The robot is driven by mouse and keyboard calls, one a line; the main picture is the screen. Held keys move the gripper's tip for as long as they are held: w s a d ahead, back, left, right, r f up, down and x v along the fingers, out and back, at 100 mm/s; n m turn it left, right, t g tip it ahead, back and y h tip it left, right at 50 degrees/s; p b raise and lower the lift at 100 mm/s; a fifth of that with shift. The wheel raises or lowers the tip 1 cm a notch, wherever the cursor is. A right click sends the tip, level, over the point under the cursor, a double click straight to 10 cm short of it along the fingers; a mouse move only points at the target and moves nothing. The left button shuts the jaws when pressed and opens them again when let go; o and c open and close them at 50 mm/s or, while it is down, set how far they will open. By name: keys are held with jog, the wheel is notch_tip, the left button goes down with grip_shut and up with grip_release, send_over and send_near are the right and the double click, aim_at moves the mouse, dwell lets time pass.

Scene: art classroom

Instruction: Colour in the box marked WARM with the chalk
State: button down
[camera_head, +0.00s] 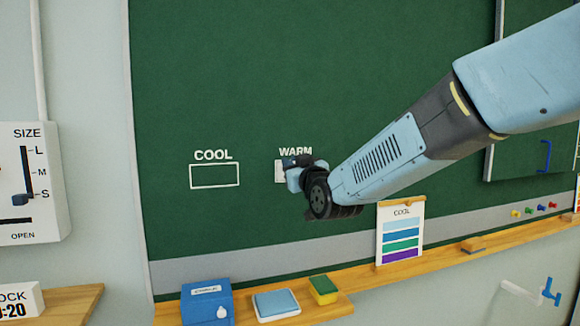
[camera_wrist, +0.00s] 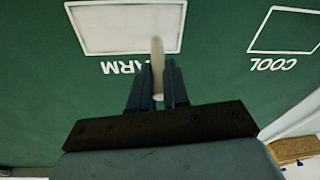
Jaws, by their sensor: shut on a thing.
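The box marked WARM (camera_wrist: 115,28) shows upside down in the wrist view, filled with pale greyish white inside a white outline. In the head view my gripper (camera_head: 298,163) hides most of this box, and only its pale left edge (camera_head: 279,172) shows under the WARM label. In the wrist view my gripper (camera_wrist: 158,72) is shut on a whitish stick of chalk (camera_wrist: 157,55). The chalk's tip overlaps the lower part of the box in that view. I cannot tell whether it touches the board.
The COOL box (camera_head: 214,175) is outlined with a green inside. The wooden ledge (camera_head: 360,284) below holds a blue box (camera_head: 206,303), a blue pad (camera_head: 276,304), a yellow-green eraser (camera_head: 323,290) and a COOL colour card (camera_head: 401,232). A SIZE panel (camera_head: 30,180) hangs at left.

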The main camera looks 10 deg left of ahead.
jog(key=shift+w, duration=0.1)
jog(key=shift+s+a, duration=0.35)
jog(key=shift+a, duration=0.05)
jog(key=shift+a+f, duration=0.1)
dwell(0.4)
jog(key=shift+s+a, duration=0.55)
jog(key=shift+a, duration=0.25)
jog(key=shift+d, duration=0.1)
jog(key=shift+w+d, duration=0.5)
jog(key=shift+d, duration=0.2)
jog(key=shift+d, duration=0.1)
jog(key=shift+w+d, duration=0.35)
jog(key=shift+d, duration=0.25)
